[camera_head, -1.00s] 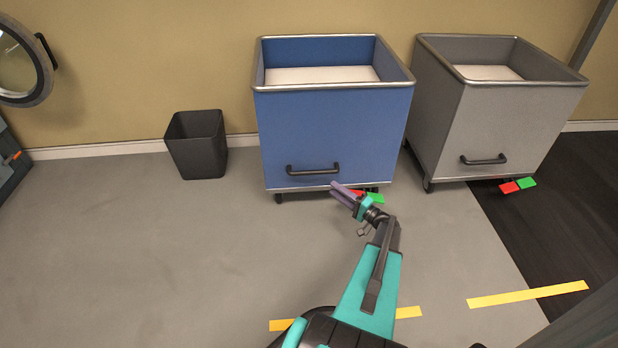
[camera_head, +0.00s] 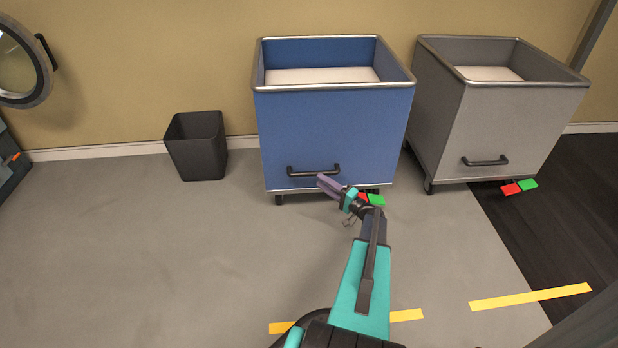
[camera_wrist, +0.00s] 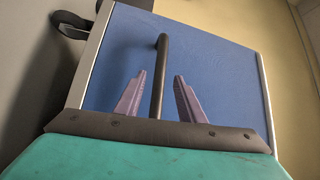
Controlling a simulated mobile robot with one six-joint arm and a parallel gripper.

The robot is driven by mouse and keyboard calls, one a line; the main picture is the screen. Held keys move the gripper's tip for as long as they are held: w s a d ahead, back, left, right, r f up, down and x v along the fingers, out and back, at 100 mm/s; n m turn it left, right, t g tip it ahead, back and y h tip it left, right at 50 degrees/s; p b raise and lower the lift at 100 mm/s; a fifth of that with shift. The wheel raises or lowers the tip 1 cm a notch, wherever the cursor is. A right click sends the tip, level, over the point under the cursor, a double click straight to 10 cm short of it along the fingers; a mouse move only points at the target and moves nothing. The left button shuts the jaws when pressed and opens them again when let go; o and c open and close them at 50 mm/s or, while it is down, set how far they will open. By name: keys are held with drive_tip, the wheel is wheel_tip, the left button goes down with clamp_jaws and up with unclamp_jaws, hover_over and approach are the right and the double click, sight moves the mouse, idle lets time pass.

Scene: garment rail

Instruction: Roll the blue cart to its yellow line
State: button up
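The blue cart (camera_head: 335,130) stands by the back wall, its dark handle (camera_head: 300,172) low on the front. A red pedal (camera_head: 364,197) and a green pedal (camera_head: 377,200) show under its front edge, partly behind my gripper. A yellow line (camera_head: 406,315) lies on the floor in front of this cart, its middle hidden by my arm. My gripper (camera_head: 322,181) is at the handle's right part. In the wrist view its two purple fingers (camera_wrist: 158,95) are apart, with the handle (camera_wrist: 161,70) running between them in the picture. I cannot tell how deep the handle sits.
A grey cart (camera_head: 490,125) with its own red and green pedals stands close on the right. Another yellow line (camera_head: 530,297) lies in front of it. A black bin (camera_head: 196,147) stands left of the blue cart. The floor between blue cart and yellow line is otherwise clear.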

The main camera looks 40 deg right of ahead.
sight(313, 175)
drive_tip(key=shift+w+a+r+b, duration=0.15)
drive_tip(key=shift+w+b, duration=0.1)
drive_tip(key=shift+w, duration=0.9)
drive_tip(key=shift+w+a+r+b, duration=0.1)
drive_tip(key=shift+w+r+b, duration=0.1)
drive_tip(key=shift+w, duration=0.95)
drive_tip(key=shift+w+a+r+b, duration=0.15)
drive_tip(key=shift+w+b, duration=0.1)
drive_tip(key=shift+w, duration=0.9)
